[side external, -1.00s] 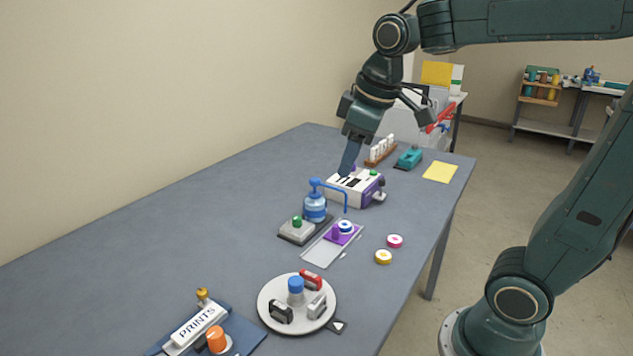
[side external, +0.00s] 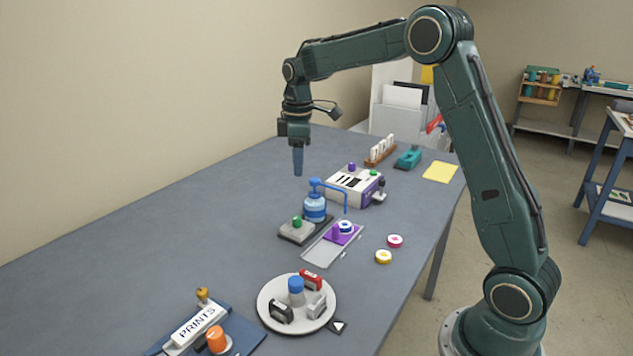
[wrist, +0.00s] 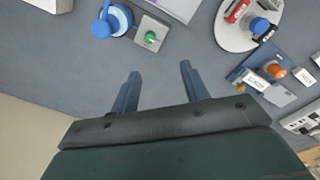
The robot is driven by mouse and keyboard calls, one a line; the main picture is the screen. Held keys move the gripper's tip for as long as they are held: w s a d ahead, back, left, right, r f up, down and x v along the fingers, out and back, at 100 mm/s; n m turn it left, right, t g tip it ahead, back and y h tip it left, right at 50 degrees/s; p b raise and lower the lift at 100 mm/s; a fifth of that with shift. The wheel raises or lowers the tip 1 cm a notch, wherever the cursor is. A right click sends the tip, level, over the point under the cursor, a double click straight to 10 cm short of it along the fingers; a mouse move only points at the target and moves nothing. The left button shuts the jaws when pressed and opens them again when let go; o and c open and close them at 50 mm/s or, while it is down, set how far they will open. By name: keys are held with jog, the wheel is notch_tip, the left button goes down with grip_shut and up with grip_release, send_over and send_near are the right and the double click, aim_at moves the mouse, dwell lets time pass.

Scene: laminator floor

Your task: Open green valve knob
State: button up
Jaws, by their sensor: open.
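The green valve knob (side external: 297,221) sits on a small grey block (side external: 295,232) next to a blue bottle-like canister (side external: 314,207) with a bent blue pipe. In the wrist view the green knob (wrist: 150,38) is at the upper middle, on its grey block, beside the blue canister (wrist: 112,20). My gripper (side external: 298,174) points down above the table, behind the knob and apart from it. In the wrist view my gripper (wrist: 160,78) shows two spread fingers with nothing between them, and the knob lies beyond their tips.
A white and purple laminator (side external: 352,186) stands right of the canister. A clear tray with a purple piece (side external: 342,234) lies in front. A round white turntable (side external: 271,291) with stamps and a PRINTS stand (side external: 198,325) are nearer. The table's left side is clear.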

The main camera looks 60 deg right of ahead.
aim_at(297, 217)
jog(key=shift+n+g, duration=0.3)
jog(key=shift+n, duration=0.2)
jog(key=f, duration=0.1)
jog(key=w+d+f, duration=0.2)
jog(key=shift+w+d+f, duration=0.15)
jog(key=shift+w+f, duration=0.1)
jog(key=shift+f, duration=0.15)
jog(key=shift+f, duration=0.15)
notch_tip(297, 217, down, 14)
jog(key=shift+r, duration=0.25)
jog(key=c, duration=1)
